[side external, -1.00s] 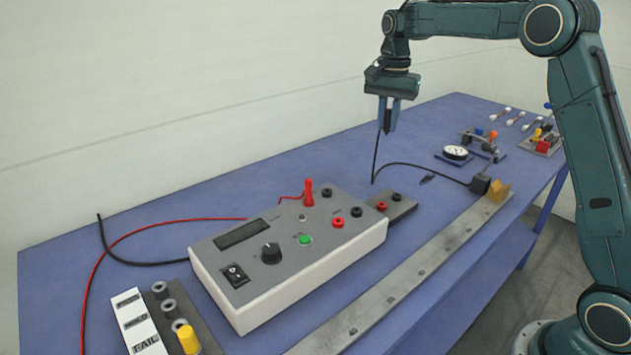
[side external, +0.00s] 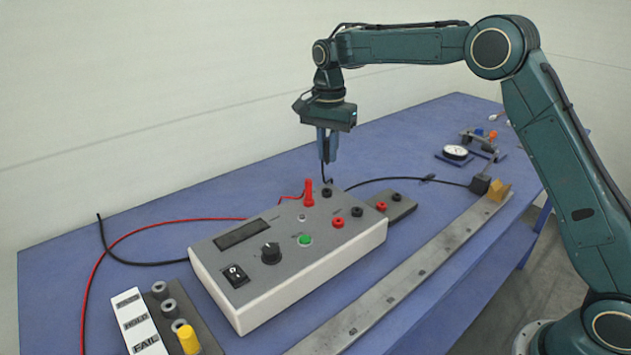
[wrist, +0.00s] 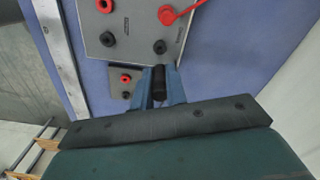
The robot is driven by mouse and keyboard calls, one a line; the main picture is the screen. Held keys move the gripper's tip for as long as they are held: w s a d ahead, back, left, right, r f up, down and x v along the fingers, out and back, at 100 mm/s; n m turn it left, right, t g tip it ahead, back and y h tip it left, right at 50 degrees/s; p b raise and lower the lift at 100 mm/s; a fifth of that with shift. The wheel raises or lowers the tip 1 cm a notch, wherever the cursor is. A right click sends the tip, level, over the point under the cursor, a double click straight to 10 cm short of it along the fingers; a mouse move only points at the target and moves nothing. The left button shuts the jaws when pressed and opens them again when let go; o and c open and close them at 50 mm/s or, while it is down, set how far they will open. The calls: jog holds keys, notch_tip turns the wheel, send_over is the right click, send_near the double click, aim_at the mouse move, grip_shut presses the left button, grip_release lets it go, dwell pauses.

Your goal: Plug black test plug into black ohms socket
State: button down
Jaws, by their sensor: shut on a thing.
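My gripper (side external: 327,150) is shut on the black test plug, which shows between the fingers in the wrist view (wrist: 158,85). It hangs above the far right end of the grey meter box (side external: 300,285), apart from the panel. A black cable runs down from the grip. A black socket (side external: 327,193) lies just below, beside the standing red plug (side external: 308,193); it also shows in the wrist view (wrist: 160,46) ahead of the fingers. A second black socket (side external: 357,211) lies closer to the near edge. The socket labels are too small to read.
A small plate (side external: 404,207) with a red and a black socket adjoins the box. A long metal rail (side external: 400,290) runs along the near edge. A dial gauge (side external: 455,152) stands at the back right. Red and black leads lie on the blue table (side external: 200,185).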

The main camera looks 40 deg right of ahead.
jog(key=shift+f, duration=0.2)
jog(key=shift+f, duration=2.8)
jog(key=shift+f, duration=1)
jog(key=c, duration=1.3)
grip_release()
notch_tip(320, 180, up, 13)
jog(key=shift+f, duration=0.1)
jog(key=shift+r, duration=0.45)
jog(key=shift+r, duration=0.1)
